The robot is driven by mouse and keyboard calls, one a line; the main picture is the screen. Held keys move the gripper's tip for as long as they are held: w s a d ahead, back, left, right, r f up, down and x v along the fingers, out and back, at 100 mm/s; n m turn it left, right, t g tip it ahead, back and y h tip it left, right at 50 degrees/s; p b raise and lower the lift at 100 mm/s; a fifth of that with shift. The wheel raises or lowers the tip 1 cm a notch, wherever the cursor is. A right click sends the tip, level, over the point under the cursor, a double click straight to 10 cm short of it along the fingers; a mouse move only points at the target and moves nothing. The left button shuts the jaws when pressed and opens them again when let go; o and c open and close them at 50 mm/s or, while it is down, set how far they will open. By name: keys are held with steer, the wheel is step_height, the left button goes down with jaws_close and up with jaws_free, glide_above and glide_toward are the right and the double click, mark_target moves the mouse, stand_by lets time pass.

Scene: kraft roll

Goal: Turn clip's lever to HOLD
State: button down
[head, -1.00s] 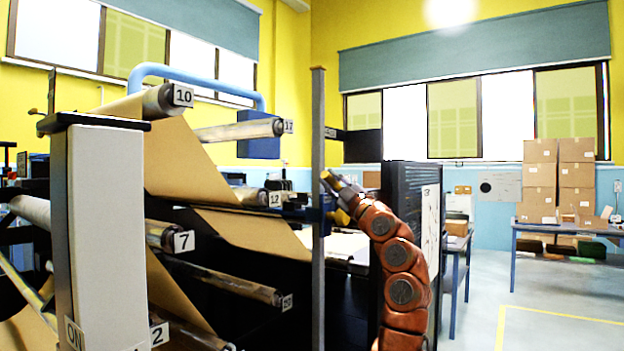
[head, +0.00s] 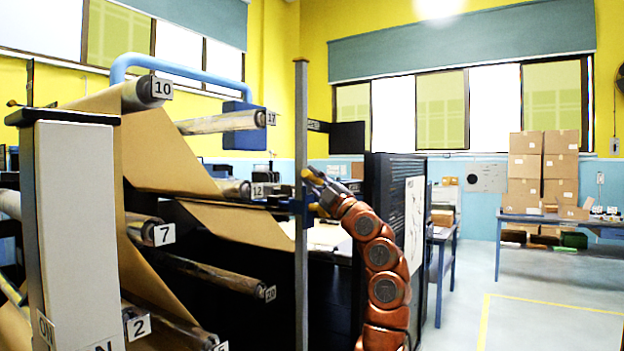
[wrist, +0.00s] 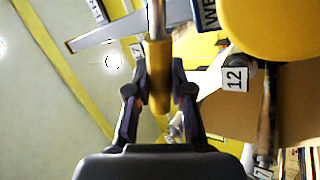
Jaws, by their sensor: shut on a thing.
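My gripper (head: 318,189) is at the grey upright post (head: 301,240), at the end of my orange arm. In the wrist view my gripper (wrist: 159,88) has its two dark fingers closed on a yellow cylindrical grip, which looks like the clip's lever (wrist: 158,62). A bare metal rod extends from this grip towards the top edge. A dark blue block on the post, apparently the clip (head: 289,206), sits beside the paper's edge, partly hidden by the post. A yellow end (head: 306,174) shows at the fingers. I cannot read a HOLD mark.
Brown paper (head: 170,150) runs over numbered rollers on the left, with roller 12 (head: 233,188) close behind the post. A black cabinet (head: 390,190) stands right of my arm. Boxes stand on a table (head: 570,222) at the back right. The floor at right is open.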

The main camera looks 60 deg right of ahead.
steer(key=c, duration=1)
jaws_free()
steer(key=shift+f, duration=0.1)
steer(key=shift+s, duration=0.1)
steer(key=shift+v, duration=3.65)
